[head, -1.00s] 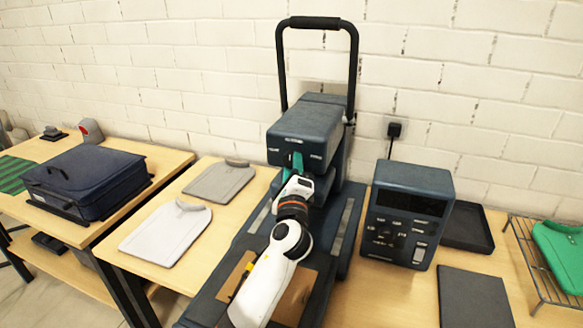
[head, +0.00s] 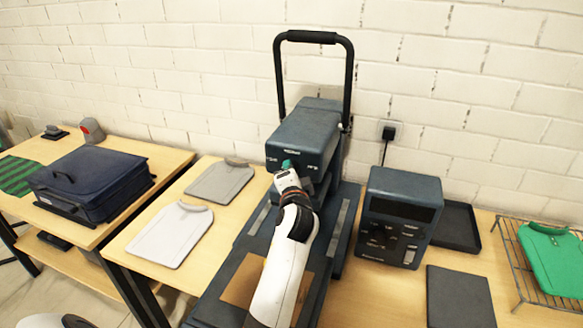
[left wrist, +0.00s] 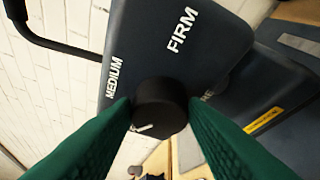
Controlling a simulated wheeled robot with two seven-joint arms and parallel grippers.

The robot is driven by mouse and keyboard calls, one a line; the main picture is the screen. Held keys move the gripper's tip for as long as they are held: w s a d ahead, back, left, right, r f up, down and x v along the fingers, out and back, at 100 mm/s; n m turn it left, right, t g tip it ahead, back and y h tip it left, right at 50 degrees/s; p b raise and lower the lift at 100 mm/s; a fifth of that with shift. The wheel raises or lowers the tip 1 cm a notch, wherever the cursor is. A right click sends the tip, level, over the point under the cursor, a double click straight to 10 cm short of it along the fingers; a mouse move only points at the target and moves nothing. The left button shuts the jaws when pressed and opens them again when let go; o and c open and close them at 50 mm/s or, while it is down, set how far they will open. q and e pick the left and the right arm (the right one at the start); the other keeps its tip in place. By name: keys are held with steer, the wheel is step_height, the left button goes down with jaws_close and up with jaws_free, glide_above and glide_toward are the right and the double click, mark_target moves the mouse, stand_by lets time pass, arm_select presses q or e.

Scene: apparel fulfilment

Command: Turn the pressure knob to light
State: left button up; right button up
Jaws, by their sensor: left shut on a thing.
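The pressure knob (left wrist: 160,107) is a black round knob on the face of the dark blue heat press head (head: 305,135). Its white pointer mark shows near its lower left edge in the left wrist view. The label MEDIUM is printed to the knob's upper left and FIRM above it; the light label cannot be read. My left gripper (head: 287,164) has green fingers, at the front of the press head. In the left wrist view its fingers (left wrist: 160,122) are shut on the knob, one on each side. In the head view the gripper hides the knob. My right gripper is not in view.
The press has a tall black handle (head: 350,75) and a lower platen under my arm. A control box (head: 400,215) stands close on the right. Two grey shirt-shaped boards (head: 172,234) lie left. A navy case (head: 90,180) lies on the left table.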

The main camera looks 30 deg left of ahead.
arm_select(q)
steer(key=shift+a+r+n+g+h+p, duration=0.15)
steer(key=shift+n+g+h+p, duration=0.25)
steer(key=shift+n+p, duration=0.7)
steer(key=o, duration=1)
steer(key=shift+c, duration=0.2)
